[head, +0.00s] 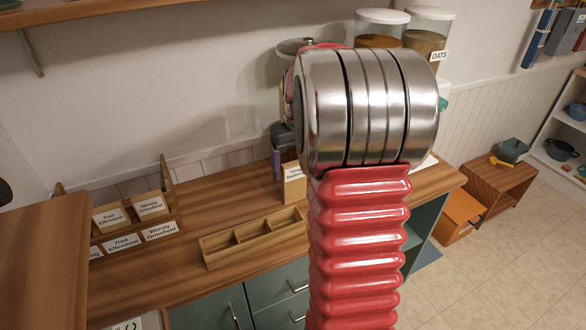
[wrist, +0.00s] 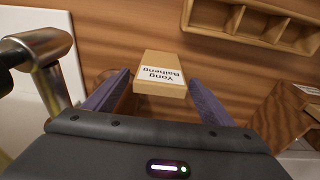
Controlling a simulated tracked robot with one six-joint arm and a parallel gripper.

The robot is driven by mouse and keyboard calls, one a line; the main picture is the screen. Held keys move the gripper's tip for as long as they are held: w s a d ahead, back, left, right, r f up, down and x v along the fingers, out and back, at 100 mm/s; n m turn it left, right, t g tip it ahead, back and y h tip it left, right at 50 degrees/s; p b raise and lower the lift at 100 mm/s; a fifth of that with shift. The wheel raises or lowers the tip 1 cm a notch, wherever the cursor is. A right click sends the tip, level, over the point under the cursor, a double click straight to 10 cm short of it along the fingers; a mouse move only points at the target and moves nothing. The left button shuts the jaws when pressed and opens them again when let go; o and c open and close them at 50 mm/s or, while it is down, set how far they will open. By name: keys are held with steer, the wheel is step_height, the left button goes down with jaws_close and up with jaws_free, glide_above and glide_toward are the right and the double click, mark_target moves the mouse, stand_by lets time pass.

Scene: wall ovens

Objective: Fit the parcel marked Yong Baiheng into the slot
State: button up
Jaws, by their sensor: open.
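The parcel marked Yong Baiheng (head: 293,186) is a small tan box with a white label, standing on the wooden counter. In the wrist view the parcel (wrist: 161,72) shows between and just beyond my fingertips, with a gap on each side. My gripper (wrist: 160,80) is open and empty. In the head view my gripper (head: 279,152) is mostly hidden behind my arm, just above and left of the parcel. A wooden rack (head: 172,205) at the left has labelled places. Its leftmost label ends in "ng"; the slot above it is hidden by a wooden block.
Two parcels, Ziad (head: 110,217) and Wendy (head: 150,206), sit in the rack. An empty divided wooden tray (head: 254,238) lies between rack and parcel. Jars (head: 428,32) stand at the back. A tall wooden block (head: 42,265) rises at the left front.

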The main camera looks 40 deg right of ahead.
step_height(320, 180, up, 11)
steer(key=s, duration=0.1)
steer(key=shift+s+a, duration=0.15)
steer(key=shift+r, duration=0.1)
stand_by(0.7)
steer(key=s+a+r+n+t, duration=0.1)
steer(key=s+a, duration=0.2)
steer(key=a, duration=0.6)
steer(key=s+a+r+n+t, duration=0.1)
steer(key=s+a, duration=0.2)
steer(key=a, duration=0.6)
steer(key=s+a+f+n+t, duration=0.1)
steer(key=s+a+f, duration=0.3)
steer(key=s+a, duration=0.6)
steer(key=shift+s+a+f+t, duration=0.4)
steer(key=shift+a+t, duration=0.2)
steer(key=shift+a, duration=0.4)
steer(key=shift+c, duration=0.3)
